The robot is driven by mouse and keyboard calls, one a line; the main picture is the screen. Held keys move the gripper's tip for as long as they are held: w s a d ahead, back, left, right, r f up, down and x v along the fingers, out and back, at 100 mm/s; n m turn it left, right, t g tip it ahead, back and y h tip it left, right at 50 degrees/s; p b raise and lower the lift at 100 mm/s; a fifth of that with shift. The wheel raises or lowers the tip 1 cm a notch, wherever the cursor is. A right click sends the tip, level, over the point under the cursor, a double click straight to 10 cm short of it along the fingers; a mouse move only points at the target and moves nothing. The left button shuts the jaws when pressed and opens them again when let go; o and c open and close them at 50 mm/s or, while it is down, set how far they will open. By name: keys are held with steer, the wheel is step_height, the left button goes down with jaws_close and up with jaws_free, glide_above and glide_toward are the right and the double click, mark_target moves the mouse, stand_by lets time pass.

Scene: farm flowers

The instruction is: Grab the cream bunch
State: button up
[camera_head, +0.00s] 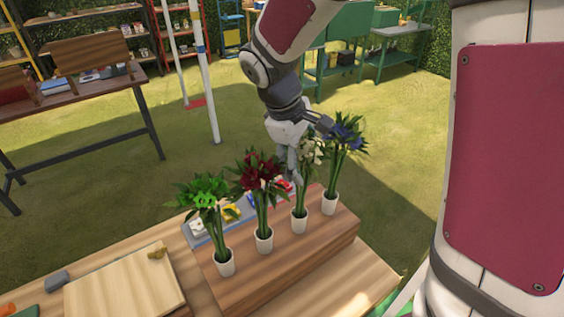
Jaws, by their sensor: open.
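The cream bunch (310,151) stands upright in a white pot (299,220), third from the left in a row on a raised wooden block (300,262). My gripper (306,157) is open and reaches down from above at the cream bunch. One finger shows left of its stems and the other reaches right toward the blue bunch (346,133). Part of the cream flowers is hidden behind the fingers. I cannot tell whether the fingers touch the stems.
A dark red bunch (260,172) stands left of the cream one, and a green bunch (205,192) stands farther left. The blue bunch is close on the right. A grey tray (205,236) with small items lies behind the block. A wooden board (125,290) lies front left.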

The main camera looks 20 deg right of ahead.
steer(key=shift+c, duration=0.5)
steer(key=c, duration=1.6)
